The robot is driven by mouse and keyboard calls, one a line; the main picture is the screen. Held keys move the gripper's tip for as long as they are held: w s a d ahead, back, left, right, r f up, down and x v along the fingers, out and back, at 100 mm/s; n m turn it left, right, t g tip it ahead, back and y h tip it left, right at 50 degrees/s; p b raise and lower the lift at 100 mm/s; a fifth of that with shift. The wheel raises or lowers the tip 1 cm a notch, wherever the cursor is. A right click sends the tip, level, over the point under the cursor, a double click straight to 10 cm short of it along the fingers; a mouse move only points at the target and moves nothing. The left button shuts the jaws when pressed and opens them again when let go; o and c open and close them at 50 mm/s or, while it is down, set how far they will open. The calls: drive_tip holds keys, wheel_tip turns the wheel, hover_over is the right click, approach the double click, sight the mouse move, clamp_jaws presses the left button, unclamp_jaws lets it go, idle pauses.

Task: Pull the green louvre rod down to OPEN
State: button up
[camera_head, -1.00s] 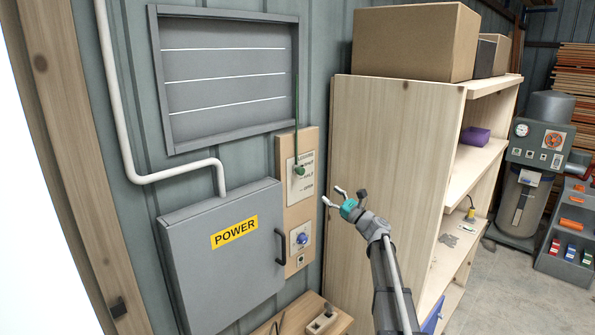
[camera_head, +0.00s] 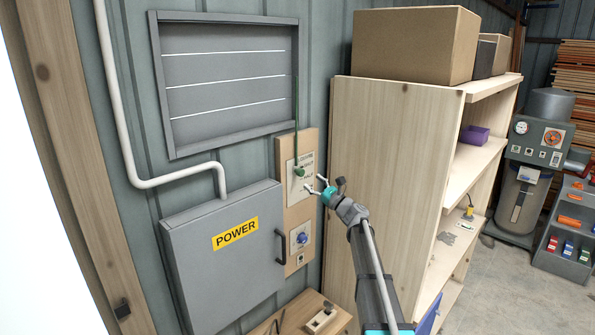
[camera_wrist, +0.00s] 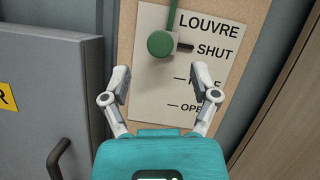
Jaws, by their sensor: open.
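The green louvre rod (camera_head: 296,120) hangs down the wall beside the louvre (camera_head: 228,82). It ends in a round green knob (camera_head: 299,171), which also shows large in the wrist view (camera_wrist: 161,44). The knob is level with the SHUT mark (camera_wrist: 213,51) on the white label plate (camera_wrist: 180,95). HALF is partly hidden and OPEN is partly covered by a finger. My gripper (camera_head: 314,184) is open and empty, just below and right of the knob. In the wrist view its two fingertips (camera_wrist: 168,83) stand apart below the knob, not touching it.
A grey POWER box (camera_head: 225,255) with a dark handle (camera_head: 281,247) is to the left below. A blue knob (camera_head: 302,238) sits on the board beneath the label. A wooden shelf unit (camera_head: 385,190) stands close on the right. A bench (camera_head: 305,312) is below.

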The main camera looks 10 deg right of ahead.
sight(302, 174)
drive_tip(key=shift+p+x, duration=0.9)
drive_tip(key=shift+x, duration=2)
clamp_jaws()
